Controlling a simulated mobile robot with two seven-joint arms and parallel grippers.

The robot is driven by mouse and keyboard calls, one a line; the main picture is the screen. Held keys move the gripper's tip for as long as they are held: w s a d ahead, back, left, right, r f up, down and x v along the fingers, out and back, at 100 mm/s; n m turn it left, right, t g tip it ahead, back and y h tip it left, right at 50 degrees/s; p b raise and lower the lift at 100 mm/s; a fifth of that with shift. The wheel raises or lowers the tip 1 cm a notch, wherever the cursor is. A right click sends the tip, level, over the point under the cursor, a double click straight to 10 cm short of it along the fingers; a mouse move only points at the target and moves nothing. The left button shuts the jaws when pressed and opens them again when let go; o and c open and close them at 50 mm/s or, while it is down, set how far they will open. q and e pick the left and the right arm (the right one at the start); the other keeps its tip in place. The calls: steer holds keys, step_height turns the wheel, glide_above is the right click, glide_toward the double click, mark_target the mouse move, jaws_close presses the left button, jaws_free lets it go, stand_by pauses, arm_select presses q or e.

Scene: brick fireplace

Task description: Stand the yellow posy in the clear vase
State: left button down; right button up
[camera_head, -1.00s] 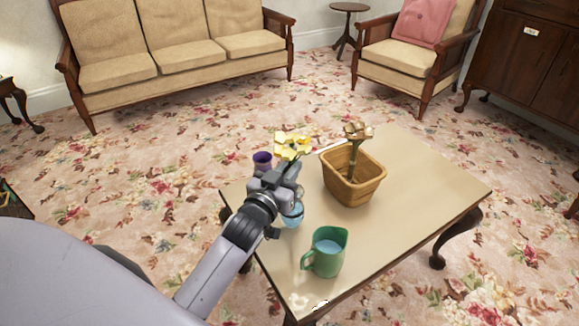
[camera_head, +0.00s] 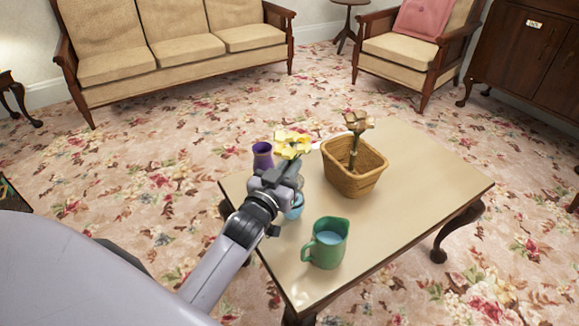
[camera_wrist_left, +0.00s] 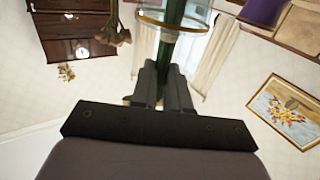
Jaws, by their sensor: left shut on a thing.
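The yellow posy (camera_head: 292,143) is upright over the table's left side. My left gripper (camera_head: 281,178) is shut on its green stem, which also shows between the fingers in the left wrist view (camera_wrist_left: 170,50). The clear vase (camera_head: 295,211), with pale blue water, stands just behind my left gripper, which partly hides it. In the left wrist view, the vase's gold rim (camera_wrist_left: 150,21) is close beyond the fingertips and the stem crosses it. The stem's lower end is hidden, so I cannot tell whether it is inside the rim. My right gripper is not in view.
The table (camera_head: 420,190) also holds a purple vase (camera_head: 263,155) behind the posy, a wooden basket (camera_head: 352,180) with a brown flower to the right, and a green jug (camera_head: 327,243) in front. The table's right side is clear.

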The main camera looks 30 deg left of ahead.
arm_select(q)
steer(key=c, duration=1)
jaws_free()
steer(key=shift+c, duration=0.2)
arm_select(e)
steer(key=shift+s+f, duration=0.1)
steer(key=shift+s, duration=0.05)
arm_select(q)
steer(key=s+p, duration=0.1)
steer(key=s, duration=0.6)
steer(key=shift+d+p, duration=0.15)
steer(key=shift+p, duration=0.15)
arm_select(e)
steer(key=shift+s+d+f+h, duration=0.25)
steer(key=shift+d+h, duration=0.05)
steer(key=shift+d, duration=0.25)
